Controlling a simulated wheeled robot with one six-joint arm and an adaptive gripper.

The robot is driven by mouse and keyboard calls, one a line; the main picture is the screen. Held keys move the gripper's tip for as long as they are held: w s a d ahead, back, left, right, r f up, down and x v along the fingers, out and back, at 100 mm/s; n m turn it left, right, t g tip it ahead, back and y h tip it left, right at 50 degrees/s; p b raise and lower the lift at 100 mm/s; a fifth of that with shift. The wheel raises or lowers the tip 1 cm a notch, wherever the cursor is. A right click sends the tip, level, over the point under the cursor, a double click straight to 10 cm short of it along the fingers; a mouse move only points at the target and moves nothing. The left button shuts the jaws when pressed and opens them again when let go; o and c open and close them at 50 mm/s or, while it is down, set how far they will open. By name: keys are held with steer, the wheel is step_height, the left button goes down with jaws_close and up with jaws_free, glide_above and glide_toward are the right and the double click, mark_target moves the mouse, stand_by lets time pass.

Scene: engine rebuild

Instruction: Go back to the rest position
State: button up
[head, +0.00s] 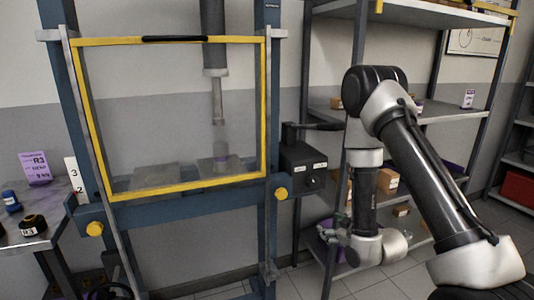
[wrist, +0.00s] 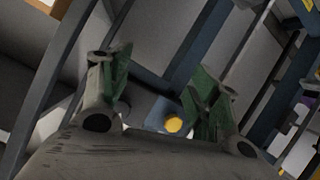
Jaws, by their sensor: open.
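My arm reaches across the right half of the head view, bent at the elbow, with its wrist low in front of the shelf rack. My gripper (head: 335,228) is small and partly hidden there, to the right of the press frame. In the wrist view my gripper (wrist: 155,100) shows two green-padded fingers set wide apart. Nothing is between them. Behind them are blue frame bars and a yellow knob (wrist: 174,124).
A blue press (head: 180,212) with a yellow-edged clear guard (head: 266,110) stands at left centre. A dark control box (head: 304,168) sits on its right side. A metal shelf rack (head: 455,115) with boxes stands behind my arm. A small table (head: 40,235) is at far left.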

steer(key=s+d+f+m+g+h, duration=0.1)
steer(key=s+d+f+g+h, duration=0.1)
steer(key=s+f+g, duration=0.35)
steer(key=s+d+r+m+g+h, duration=0.2)
steer(key=s+d+r+g, duration=0.25)
steer(key=s, duration=0.35)
steer(key=s+d+r+m, duration=0.1)
steer(key=s+r, duration=0.4)
steer(key=r, duration=0.5)
steer(key=s+d+r+m+t, duration=0.1)
steer(key=s+d+r, duration=0.1)
steer(key=s+r, duration=0.4)
steer(key=s+d+r+m+t, duration=0.1)
steer(key=s+r, duration=0.5)
steer(key=r, duration=1)
steer(key=shift+d+m, duration=0.15)
steer(key=shift+m, duration=0.45)
